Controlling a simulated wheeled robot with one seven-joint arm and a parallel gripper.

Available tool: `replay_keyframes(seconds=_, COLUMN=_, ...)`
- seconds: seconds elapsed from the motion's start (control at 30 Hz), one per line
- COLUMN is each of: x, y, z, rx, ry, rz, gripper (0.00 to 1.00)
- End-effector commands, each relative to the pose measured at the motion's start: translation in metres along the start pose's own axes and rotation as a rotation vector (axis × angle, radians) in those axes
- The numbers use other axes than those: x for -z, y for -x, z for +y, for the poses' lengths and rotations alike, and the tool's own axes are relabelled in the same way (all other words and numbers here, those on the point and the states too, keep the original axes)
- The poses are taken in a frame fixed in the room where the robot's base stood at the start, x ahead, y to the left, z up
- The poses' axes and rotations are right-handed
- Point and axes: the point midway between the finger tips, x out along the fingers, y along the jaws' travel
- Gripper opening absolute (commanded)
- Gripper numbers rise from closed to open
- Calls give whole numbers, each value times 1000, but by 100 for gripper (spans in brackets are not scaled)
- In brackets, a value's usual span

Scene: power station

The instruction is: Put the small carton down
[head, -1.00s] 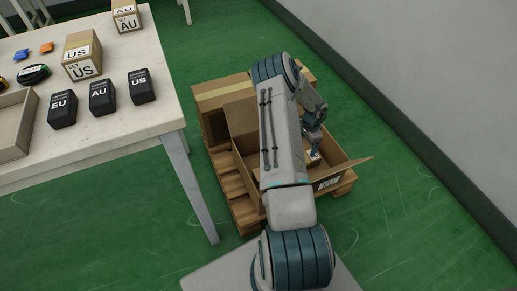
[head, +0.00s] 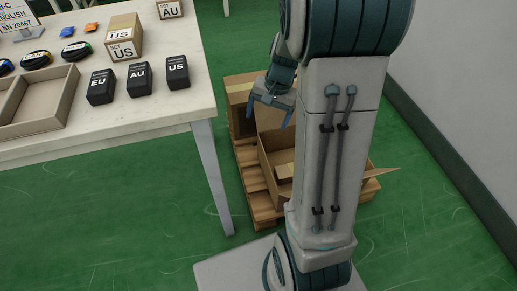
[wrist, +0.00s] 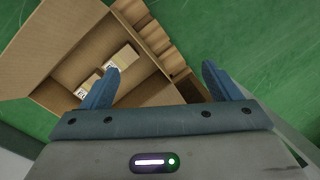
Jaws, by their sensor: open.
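Two small cartons lie inside the large open cardboard box, seen in the wrist view, one nearer the middle (wrist: 122,59) and one lower left (wrist: 86,87). Both carry white labels. One small carton (head: 285,172) shows in the box in the head view; the rest of the inside is behind my arm. The open box (head: 268,166) stands on a wooden pallet (head: 250,190). My gripper (head: 268,116) is open and empty, raised above the box's table side. In the wrist view its fingers (wrist: 160,70) have nothing between them, and the left fingertip overlaps the middle carton.
A table (head: 170,110) at left holds a US carton (head: 123,37), an AU carton (head: 170,9), several black adapters (head: 138,79), cables and a tray (head: 45,90). A wall (head: 460,100) runs along the right. Green floor is clear in front of the pallet.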

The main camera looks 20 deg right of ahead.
Motion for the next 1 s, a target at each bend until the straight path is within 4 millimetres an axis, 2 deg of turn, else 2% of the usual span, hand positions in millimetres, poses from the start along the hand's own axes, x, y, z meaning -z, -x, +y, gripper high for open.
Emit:
replay_keyframes(seconds=0.03, x=-21, y=11, z=-6, rx=-3, ry=70, rz=7, gripper=84)
replay_keyframes(seconds=0.2, x=-83, y=35, z=-12, rx=-41, ry=296, rz=26, gripper=84)
replay_keyframes(seconds=0.3, x=-116, y=44, z=-8, rx=-73, ry=424, rz=45, gripper=84)
replay_keyframes(seconds=0.43, x=-149, y=52, z=1, rx=-118, ry=561, rz=71, gripper=84)
replay_keyframes(seconds=0.63, x=-172, y=55, z=11, rx=-161, ry=668, rz=96, gripper=84)
replay_keyframes(seconds=1.0, x=-174, y=55, z=13, rx=-168, ry=681, rz=98, gripper=84)
